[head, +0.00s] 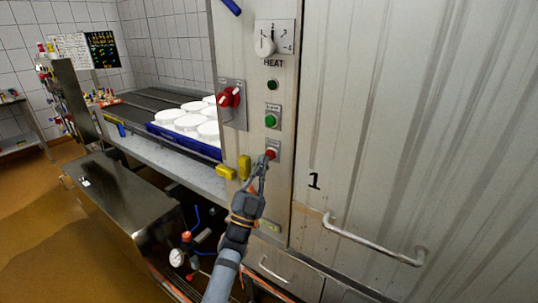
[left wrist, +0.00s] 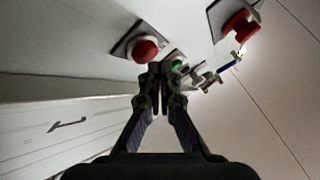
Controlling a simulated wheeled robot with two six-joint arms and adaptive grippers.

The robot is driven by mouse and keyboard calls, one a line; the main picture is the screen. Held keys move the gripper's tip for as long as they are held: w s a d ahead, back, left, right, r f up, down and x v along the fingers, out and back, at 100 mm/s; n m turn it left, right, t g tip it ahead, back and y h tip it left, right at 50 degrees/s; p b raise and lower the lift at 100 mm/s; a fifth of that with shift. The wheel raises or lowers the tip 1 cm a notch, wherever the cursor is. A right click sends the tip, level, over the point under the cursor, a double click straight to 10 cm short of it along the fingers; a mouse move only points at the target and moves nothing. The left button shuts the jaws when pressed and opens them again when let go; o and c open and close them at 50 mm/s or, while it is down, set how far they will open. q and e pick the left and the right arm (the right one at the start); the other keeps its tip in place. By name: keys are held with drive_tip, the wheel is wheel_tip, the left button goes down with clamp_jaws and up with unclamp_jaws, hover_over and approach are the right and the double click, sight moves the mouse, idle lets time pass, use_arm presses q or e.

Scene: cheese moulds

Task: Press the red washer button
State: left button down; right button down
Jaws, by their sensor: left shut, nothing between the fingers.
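The red button (head: 271,154) sits on a small plate on the metal panel, below a green button (head: 270,120). My left gripper (head: 263,162) is shut and empty, its tips close beside and just below the red button in the head view. In the left wrist view the red button (left wrist: 146,49) is in full sight, just up and left of the closed fingertips (left wrist: 160,70). The green button (left wrist: 178,64) shows behind the tips. I cannot tell whether the fingertips touch the panel. My right gripper is in neither view.
A red rotary switch (head: 229,98) sticks out left of the buttons, and a HEAT dial (head: 265,41) is above. Yellow blocks (head: 244,167) project at the panel's lower left. A blue tray (head: 212,149) with several white moulds is at left. A door handle (head: 375,243) is at right.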

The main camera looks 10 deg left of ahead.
use_arm(q)
drive_tip(key=shift+s+a, duration=0.1)
drive_tip(key=shift+s, duration=0.2)
drive_tip(key=shift+s+a+p, duration=0.3)
drive_tip(key=shift+s, duration=0.5)
drive_tip(key=shift+s+a+p, duration=0.25)
drive_tip(key=shift+s, duration=0.5)
drive_tip(key=shift+s+a+p, duration=0.3)
drive_tip(key=shift+s, duration=0.5)
